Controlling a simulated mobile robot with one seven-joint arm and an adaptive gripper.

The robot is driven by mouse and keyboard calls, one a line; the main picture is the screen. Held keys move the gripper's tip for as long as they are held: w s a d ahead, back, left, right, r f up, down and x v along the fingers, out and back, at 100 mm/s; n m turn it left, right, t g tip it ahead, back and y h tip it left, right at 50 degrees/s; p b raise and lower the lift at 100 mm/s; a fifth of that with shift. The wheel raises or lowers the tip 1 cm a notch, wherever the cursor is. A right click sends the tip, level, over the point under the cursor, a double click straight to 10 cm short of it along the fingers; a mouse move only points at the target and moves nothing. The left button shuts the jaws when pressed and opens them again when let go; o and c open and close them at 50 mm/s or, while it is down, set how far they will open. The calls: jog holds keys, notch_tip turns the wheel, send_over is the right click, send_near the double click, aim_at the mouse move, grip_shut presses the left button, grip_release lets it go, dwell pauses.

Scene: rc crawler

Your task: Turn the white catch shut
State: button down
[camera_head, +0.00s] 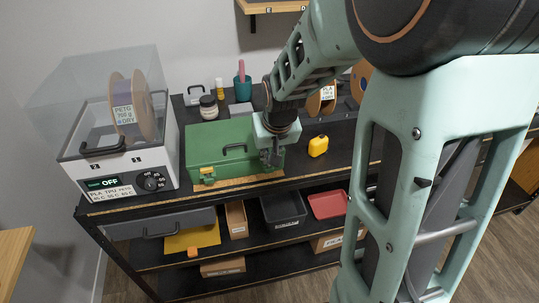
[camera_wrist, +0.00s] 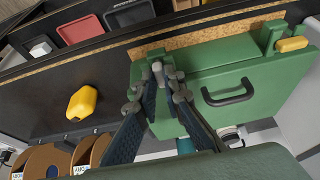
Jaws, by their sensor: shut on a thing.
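A green case (camera_head: 205,147) with a dark handle lies on the bench top; its lid looks down. It also fills the right of the wrist view (camera_wrist: 225,70). My gripper (camera_head: 270,160) is at the right end of the case's front. In the wrist view my gripper (camera_wrist: 161,78) has its fingertips close together around a small pale grey-white piece, the white catch (camera_wrist: 157,68), at the case's front edge. The fingers hide most of the catch, so I cannot tell its exact angle. A yellow catch (camera_head: 207,175) sits at the front's other end, also in the wrist view (camera_wrist: 292,44).
A yellow bottle (camera_head: 318,146) stands right of the case. A filament dryer (camera_head: 125,160) with a clear cover stands at left. A jar (camera_head: 208,107) and a green cup (camera_head: 242,88) are behind. Trays and boxes fill the shelf below, including a red tray (camera_head: 328,204).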

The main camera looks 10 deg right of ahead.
jog(key=shift+d+n, duration=0.1)
jog(key=shift+n, duration=0.3)
jog(key=shift+d+f+n+y+b, duration=0.15)
jog(key=shift+n+y+b, duration=0.35)
jog(key=shift+n, duration=0.7)
jog(key=n+b, duration=0.1)
jog(key=n+y+b, duration=0.1)
jog(key=n, duration=0.1)
jog(key=shift+w+d+f+g, duration=0.1)
jog(key=shift+w+g, duration=0.05)
jog(key=shift+g, duration=0.15)
jog(key=n+y+b, duration=0.1)
jog(key=n+b, duration=0.1)
jog(key=shift+d+n+g, duration=0.1)
jog(key=shift+n+g, duration=0.3)
jog(key=n, duration=0.1)
jog(key=n+g+b, duration=0.1)
jog(key=n, duration=0.1)
jog(key=n+y+b, duration=0.1)
jog(key=shift+w+d+n+g, duration=0.1)
jog(key=shift+w+n+g, duration=0.15)
jog(key=shift+n+g, duration=0.05)
jog(key=shift+w+r+n+g, duration=0.15)
jog(key=shift+n+g, duration=0.25)
jog(key=shift+n, duration=0.65)
jog(key=shift+r+n+g, duration=0.1)
jog(key=shift+n+g, duration=0.3)
jog(key=shift+n, duration=0.65)
